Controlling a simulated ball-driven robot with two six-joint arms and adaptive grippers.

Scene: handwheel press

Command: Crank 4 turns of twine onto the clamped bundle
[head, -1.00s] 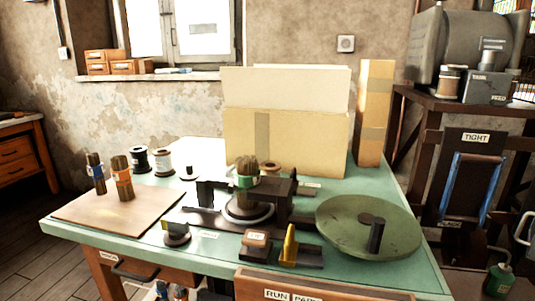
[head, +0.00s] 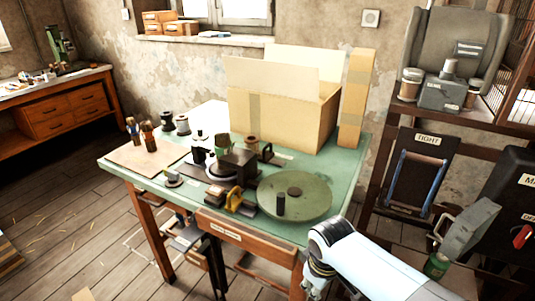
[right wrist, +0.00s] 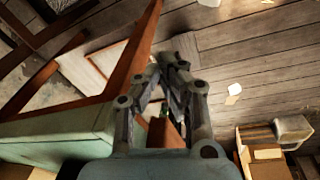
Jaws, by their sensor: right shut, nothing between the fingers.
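The green disc (head: 312,196) with its upright dark handle (head: 281,206) lies at the right front of the green bench top. The winding fixture (head: 238,163) stands left of it, a dark block over a pale ring. The clamped bundle cannot be made out clearly among pale and dark parts there, so its twine is unreadable. My right arm enters low right in the head view, its gripper outside that view. In the right wrist view the right gripper (right wrist: 165,68) is shut and empty, beyond the bench edge over the floor. I do not see my left gripper.
Two loose bundles stand on a brown board (head: 133,160) at the bench's left. A large carton (head: 285,115) blocks the back. A yellow piece (head: 234,198) stands just left of the disc. A rack (head: 415,175) stands at right.

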